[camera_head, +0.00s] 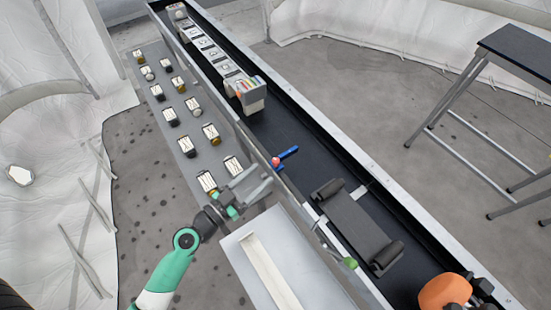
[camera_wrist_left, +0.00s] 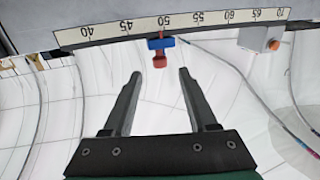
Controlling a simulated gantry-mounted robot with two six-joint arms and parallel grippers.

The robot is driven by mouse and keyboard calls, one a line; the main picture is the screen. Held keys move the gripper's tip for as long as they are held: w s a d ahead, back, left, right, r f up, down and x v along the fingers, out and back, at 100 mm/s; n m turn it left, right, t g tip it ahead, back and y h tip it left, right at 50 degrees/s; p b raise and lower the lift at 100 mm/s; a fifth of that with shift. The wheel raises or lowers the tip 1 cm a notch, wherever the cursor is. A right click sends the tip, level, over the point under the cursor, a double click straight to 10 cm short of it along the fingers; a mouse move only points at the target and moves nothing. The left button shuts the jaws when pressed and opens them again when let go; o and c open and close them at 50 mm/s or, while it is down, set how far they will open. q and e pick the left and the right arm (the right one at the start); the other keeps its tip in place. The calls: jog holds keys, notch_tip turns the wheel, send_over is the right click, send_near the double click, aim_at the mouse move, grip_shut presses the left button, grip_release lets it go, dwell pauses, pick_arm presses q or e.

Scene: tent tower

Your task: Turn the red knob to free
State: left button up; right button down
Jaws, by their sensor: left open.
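The red knob (camera_head: 276,161) sits on the near wall of the long dark trough, with a blue bar (camera_head: 289,152) beside it. In the left wrist view the red knob (camera_wrist_left: 160,62) hangs below a blue block (camera_wrist_left: 161,43) at about the 50 mark of a scale strip (camera_wrist_left: 110,31). My left gripper (camera_head: 246,190) is open and empty, below and left of the knob in the head view. In the wrist view its two fingers (camera_wrist_left: 160,73) point toward the knob, which shows between and just beyond the tips, apart from them. My right gripper does not show.
The trough (camera_head: 335,150) holds a dark roller unit (camera_head: 355,225) and a pale block (camera_head: 247,95). Several small labelled items stand on a grey shelf (camera_head: 160,125) at left. A grey box with an orange button (camera_wrist_left: 258,40) is right of the knob. A green knob (camera_head: 350,262) is lower right.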

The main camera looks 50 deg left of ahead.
aim_at(273, 164)
pick_arm(q)
jog(key=w+p, duration=0.1)
jog(key=w, duration=0.6)
jog(key=shift+w+a, duration=0.1)
jog(key=shift+a, duration=0.1)
grip_shut()
